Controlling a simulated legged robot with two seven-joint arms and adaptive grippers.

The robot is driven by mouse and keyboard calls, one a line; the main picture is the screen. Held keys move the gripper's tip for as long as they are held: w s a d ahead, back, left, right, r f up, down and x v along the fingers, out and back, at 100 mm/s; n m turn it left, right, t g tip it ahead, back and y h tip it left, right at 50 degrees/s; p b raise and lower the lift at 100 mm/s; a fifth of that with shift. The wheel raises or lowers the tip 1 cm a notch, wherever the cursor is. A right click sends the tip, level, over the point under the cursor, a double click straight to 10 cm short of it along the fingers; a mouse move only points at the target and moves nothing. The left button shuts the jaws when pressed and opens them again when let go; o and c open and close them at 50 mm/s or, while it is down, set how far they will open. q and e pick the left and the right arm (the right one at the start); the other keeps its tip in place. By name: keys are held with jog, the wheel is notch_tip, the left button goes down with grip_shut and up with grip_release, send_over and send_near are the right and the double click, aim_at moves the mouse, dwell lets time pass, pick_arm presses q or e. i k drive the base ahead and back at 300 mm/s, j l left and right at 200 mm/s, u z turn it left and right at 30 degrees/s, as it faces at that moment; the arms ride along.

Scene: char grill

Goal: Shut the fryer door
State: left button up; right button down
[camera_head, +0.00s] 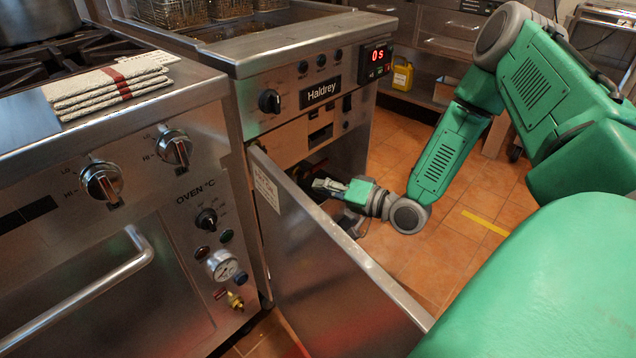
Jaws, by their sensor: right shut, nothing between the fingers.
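The fryer (292,62) stands in the middle, with a "Haldrey" label and a red display. Its steel door (325,270) stands open, swung out toward me from its left side. Part of the dark opening behind it shows. My right arm comes in from the right. My right gripper (322,186) is behind the door's top edge, in front of the fryer opening, shut and empty. The door hides part of the gripper, and I cannot tell whether it touches the door. My left gripper is out of the picture.
An oven range (110,230) with knobs and a handle stands close on the left. Folded towels (108,88) lie on its top. Fryer baskets (180,10) sit at the back. A yellow jug (402,76) stands on a shelf. Tiled floor (450,240) right of the door is open.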

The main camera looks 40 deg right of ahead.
aim_at(337, 299)
jog(key=k, duration=1)
